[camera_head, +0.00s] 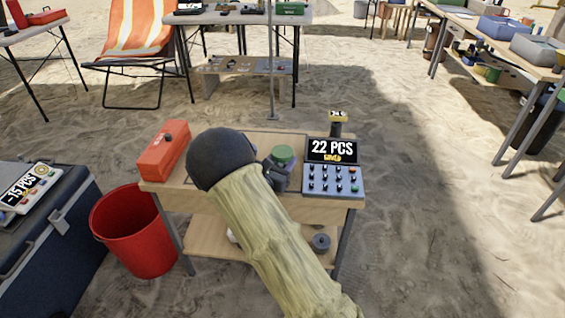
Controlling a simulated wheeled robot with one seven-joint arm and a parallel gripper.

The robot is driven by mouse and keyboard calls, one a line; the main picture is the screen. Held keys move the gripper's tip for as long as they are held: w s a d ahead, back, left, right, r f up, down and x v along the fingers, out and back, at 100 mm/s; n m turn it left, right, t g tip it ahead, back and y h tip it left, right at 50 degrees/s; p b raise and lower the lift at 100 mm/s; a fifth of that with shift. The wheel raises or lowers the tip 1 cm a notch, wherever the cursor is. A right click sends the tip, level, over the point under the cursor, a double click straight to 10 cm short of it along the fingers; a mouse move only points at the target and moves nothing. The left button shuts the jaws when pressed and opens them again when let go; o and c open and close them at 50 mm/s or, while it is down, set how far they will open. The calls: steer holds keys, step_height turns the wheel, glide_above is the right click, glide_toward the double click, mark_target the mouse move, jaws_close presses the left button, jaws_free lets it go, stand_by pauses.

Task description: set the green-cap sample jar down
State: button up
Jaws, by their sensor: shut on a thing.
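The green-cap sample jar (283,154) shows its round green cap over the top of the small wooden table (247,140). My gripper (278,174) is shut on the jar from the near left side. The jar's lower part is hidden by my gripper and arm, so I cannot tell whether it touches the tabletop. My arm, with a dark round joint and a pale sleeve, covers the middle of the table.
A red-orange box (165,150) stands at the table's left end. A device with a "22 PCS" display (332,150) and a keypad stands at the right. A red bucket (135,235) and a dark cooler (55,240) are on the sand at left.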

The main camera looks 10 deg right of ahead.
steer(key=o, duration=1.1)
steer(key=shift+o, duration=0.2)
steer(key=shift+s+a+r, duration=0.1)
steer(key=shift+a, duration=0.05)
steer(key=p+v, duration=0.2)
steer(key=v, duration=0.9)
steer(key=shift+s+a+p, duration=0.2)
steer(key=shift+s+p, duration=0.1)
